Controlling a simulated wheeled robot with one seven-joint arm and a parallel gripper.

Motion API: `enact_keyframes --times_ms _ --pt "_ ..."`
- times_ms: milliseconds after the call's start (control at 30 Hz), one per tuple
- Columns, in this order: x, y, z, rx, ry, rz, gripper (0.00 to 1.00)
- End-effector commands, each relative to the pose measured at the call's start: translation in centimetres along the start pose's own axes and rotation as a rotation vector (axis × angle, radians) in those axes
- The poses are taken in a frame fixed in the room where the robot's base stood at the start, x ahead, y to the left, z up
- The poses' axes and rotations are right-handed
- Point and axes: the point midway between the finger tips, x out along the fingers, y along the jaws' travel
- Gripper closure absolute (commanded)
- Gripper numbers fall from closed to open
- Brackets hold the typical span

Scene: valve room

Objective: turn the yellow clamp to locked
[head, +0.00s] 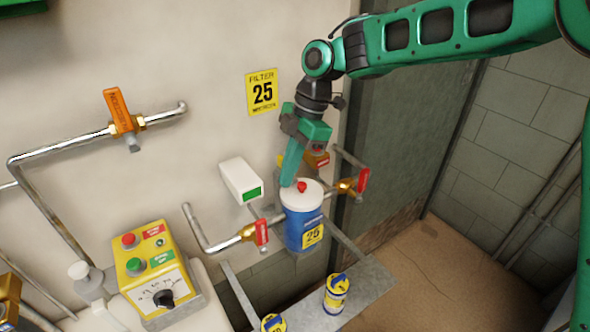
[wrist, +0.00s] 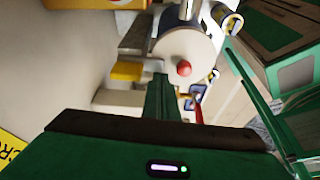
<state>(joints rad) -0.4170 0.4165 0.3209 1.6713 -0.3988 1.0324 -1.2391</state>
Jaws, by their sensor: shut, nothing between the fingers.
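The blue filter canister (head: 301,230) with a white lid (head: 311,191) and a red knob stands upright on its bracket. The lid also shows in the wrist view (wrist: 199,50). A yellow piece (wrist: 127,71), which looks like the clamp, lies beside the lid in the wrist view; in the head view only a small yellow bit (head: 280,160) shows beside my gripper, the rest hidden. Whether it is locked, I cannot tell. My gripper (head: 289,181) is shut and empty, pointing down at the lid's near left edge; its fingers (wrist: 160,85) overlap the lid's edge in the wrist view. Contact is unclear.
Red-handled valves (head: 262,232) and (head: 363,180) flank the canister on the pipes. A white box (head: 240,179) is on the wall to the left. A yellow control box (head: 155,270) stands lower left. Small yellow-and-blue cans (head: 336,295) stand on the shelf below. Floor at right is clear.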

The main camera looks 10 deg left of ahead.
Motion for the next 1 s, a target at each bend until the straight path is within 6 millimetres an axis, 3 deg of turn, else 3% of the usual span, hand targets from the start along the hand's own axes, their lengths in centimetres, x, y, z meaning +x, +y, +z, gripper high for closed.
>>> enact_keyframes --times_ms 667,833,1000 --pt "0.0 0.1 -0.3 -0.003 -0.001 -0.002 1.0" --pt "-1.7 0.1 -0.3 -0.001 0.0 0.001 1.0" --pt "-4.7 0.1 -0.6 -0.006 0.0 0.001 1.0"
